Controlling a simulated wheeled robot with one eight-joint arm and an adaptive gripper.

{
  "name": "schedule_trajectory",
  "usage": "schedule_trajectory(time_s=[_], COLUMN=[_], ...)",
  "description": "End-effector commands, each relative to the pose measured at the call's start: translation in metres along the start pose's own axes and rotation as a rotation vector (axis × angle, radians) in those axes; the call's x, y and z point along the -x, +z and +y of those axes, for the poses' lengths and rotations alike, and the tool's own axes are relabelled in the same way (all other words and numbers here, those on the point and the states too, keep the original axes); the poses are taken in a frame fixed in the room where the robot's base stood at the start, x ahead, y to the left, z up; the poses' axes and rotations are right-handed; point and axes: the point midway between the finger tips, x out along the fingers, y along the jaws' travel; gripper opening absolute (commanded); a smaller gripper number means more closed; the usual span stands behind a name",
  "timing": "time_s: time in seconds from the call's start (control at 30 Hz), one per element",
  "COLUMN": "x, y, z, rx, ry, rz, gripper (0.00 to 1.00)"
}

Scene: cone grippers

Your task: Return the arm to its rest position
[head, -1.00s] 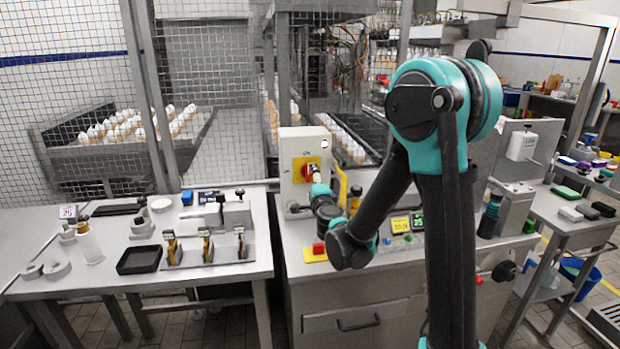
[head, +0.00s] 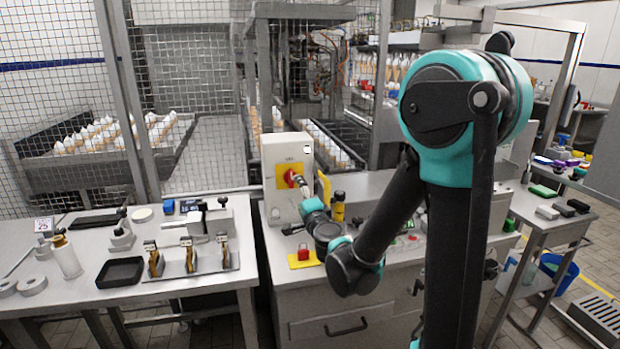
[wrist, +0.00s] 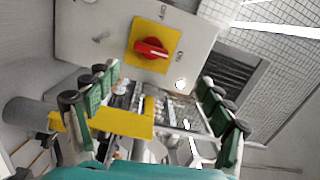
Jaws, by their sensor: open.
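My arm (head: 460,200) reaches forward with its elbow raised, not folded. My gripper (head: 304,192) is at the front of a grey control box, close to its red rotary switch (head: 290,178). In the wrist view my gripper (wrist: 160,105) is open, its green finger pads spread wide with nothing held between them. The red switch on its yellow plate also shows there (wrist: 151,48), beyond the fingers and apart from them. In the head view the fingertips are small and partly hidden by the wrist.
The control box (head: 275,165) stands on a steel counter with a red button on a yellow base (head: 303,254) and a yellow-black bottle (head: 339,206). A left table (head: 200,281) holds a black tray (head: 121,272) and several stamps. A mesh fence stands behind.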

Motion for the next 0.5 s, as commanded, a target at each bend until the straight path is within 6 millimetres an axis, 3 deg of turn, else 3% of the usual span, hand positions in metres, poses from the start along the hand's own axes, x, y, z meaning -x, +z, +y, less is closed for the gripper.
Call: schedule_trajectory(time_s=[0.1, 0.23, 0.37, 0.5], x=[0.022, 0.059, 0.11, 0.178], y=[-0.004, -0.006, -0.021, -0.054], z=[-0.007, 0.017, 0.066, 0.127], rx=[0.205, 0.474, 0.713, 0.901], ry=[0.007, 0.099, 0.281, 0.543], rz=[-0.11, -0.267, -0.417, -0.552], gripper=[0.81, 0.81, 0.81, 0.81])
